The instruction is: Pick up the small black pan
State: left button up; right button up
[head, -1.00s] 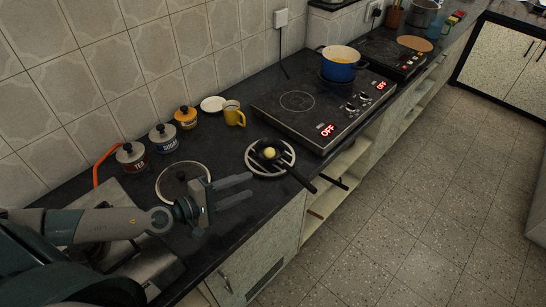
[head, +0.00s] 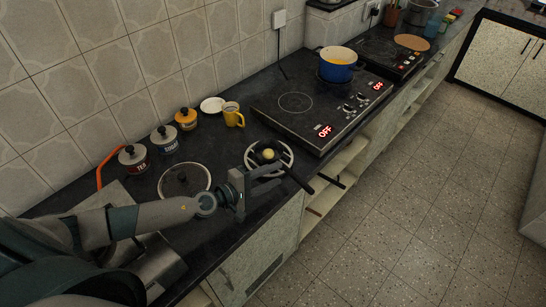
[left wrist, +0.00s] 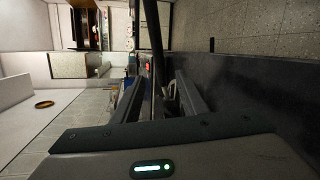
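The small black pan (head: 260,148) sits on a round white slatted trivet (head: 250,165) on the dark counter. A small round yellow thing (head: 268,154) lies in it. Its black handle (head: 300,183) points to the lower right, over the counter's front edge. My left gripper (head: 280,177) is open, with its fingertips close to the near side of the pan and its handle. In the left wrist view, the dark handle (left wrist: 154,30) shows between the two open fingers (left wrist: 160,95); contact cannot be told. My right gripper is not in view.
A glass lid (head: 184,180) lies left of the trivet. Several canisters, a yellow mug (head: 233,115) and a white saucer (head: 212,105) stand by the wall. An induction hob (head: 305,105) and a blue pot (head: 338,68) are beyond. Open shelves (head: 322,200) are below the counter.

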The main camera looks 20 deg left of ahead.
aim_at(285, 172)
pick_arm(q)
jog(key=shift+w+d+f, duration=0.1)
jog(key=shift+w+d, duration=0.15)
jog(key=shift+w, duration=0.15)
jog(key=shift+d+x, duration=0.25)
jog(key=shift+x, duration=2.4)
jog(key=shift+s, duration=0.2)
grip_shut()
